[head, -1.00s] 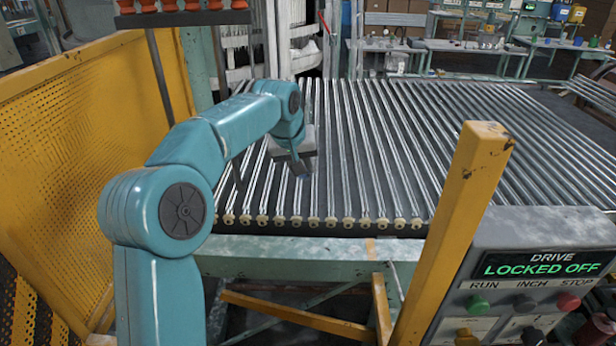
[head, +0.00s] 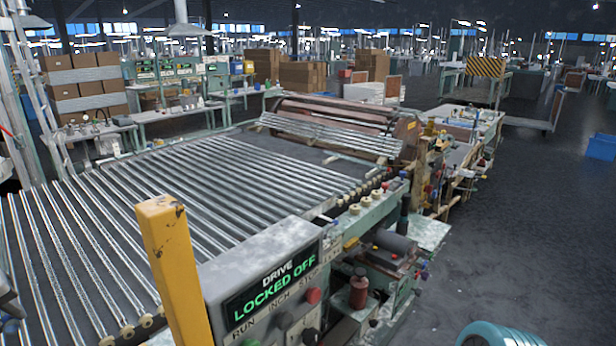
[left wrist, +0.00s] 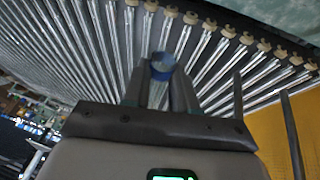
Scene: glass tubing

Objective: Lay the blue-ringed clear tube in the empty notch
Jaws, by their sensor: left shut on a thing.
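In the left wrist view my left gripper (left wrist: 160,88) is shut on the blue-ringed clear tube (left wrist: 161,67). The blue ring sits between the fingertips, and the tube's end points toward the camera. The conveyor bed of clear tubes (left wrist: 110,40) lies beyond it, with a row of cream notched rollers (left wrist: 247,38) along the edge. I cannot tell which notch is empty, nor whether the held tube touches the bed. In the head view only a bit of my left gripper (head: 9,325) shows at the left edge. My right gripper is out of the picture.
A yellow post (head: 178,270) and the drive control box (head: 265,270), reading LOCKED OFF, stand at the bed's front right corner. Machinery (head: 385,250) lies right of the box. A yellow guard panel (left wrist: 285,130) is near the gripper. Open floor (head: 520,220) lies at right.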

